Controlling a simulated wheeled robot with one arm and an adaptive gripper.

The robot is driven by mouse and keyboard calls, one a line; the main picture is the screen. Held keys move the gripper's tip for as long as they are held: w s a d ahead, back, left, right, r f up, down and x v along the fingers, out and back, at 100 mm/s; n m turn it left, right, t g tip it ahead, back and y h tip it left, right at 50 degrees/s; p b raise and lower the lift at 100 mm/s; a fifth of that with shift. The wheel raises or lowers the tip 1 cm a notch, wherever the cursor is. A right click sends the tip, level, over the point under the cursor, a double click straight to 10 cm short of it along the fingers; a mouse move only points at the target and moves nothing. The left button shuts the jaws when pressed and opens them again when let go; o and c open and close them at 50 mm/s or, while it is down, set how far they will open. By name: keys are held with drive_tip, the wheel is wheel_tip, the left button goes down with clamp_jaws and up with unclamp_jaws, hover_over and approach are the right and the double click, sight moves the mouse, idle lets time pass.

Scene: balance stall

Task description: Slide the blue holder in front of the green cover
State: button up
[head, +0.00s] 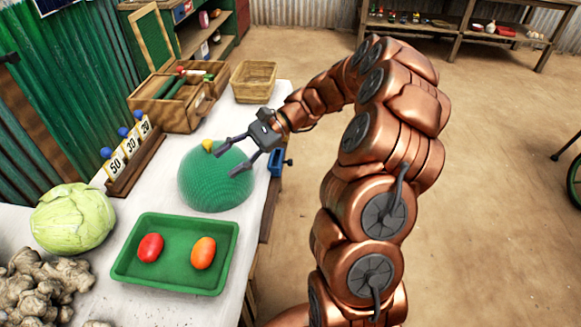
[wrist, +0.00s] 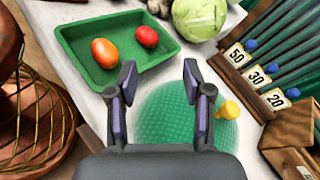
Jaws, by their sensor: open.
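The green cover (head: 212,190) is a mesh dome with a yellow knob (head: 208,145), standing on the white table. The cover also shows below my gripper in the wrist view (wrist: 165,125). The blue holder (head: 275,163) is a small blue piece with a dark knob at the table's right edge, right of the cover. I do not see it in the wrist view. My gripper (head: 229,159) is open and empty, its fingers above the cover and left of the holder. Its spread fingers also show in the wrist view (wrist: 159,80). Part of the holder is behind my gripper.
A green tray (head: 122,272) with a red and an orange tomato lies in front of the cover. A cabbage (head: 72,220) and ginger are left. A rack with cards (head: 130,165) marked 50, 30, 20, a wooden box (head: 165,112) and a basket (head: 253,70) stand behind.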

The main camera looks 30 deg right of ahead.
drive_tip(key=w+d+f+m+t+y+b, duration=0.1)
drive_tip(key=w+d+f+m+t, duration=0.1)
drive_tip(key=w+d+f+m, duration=0.3)
drive_tip(key=m+t+h+b, duration=0.2)
drive_tip(key=m+t+b, duration=0.2)
drive_tip(key=m+t, duration=0.5)
approach(290, 162)
drive_tip(key=w+a+f, duration=0.1)
drive_tip(key=w, duration=0.1)
drive_tip(key=shift+n+t, duration=0.4)
drive_tip(key=shift+x, duration=3.95)
drive_tip(key=shift+s+a+f, duration=0.1)
drive_tip(key=shift+s+a, duration=0.05)
drive_tip(key=shift+s, duration=0.05)
drive_tip(key=shift+c, duration=0.4)
clamp_jaws()
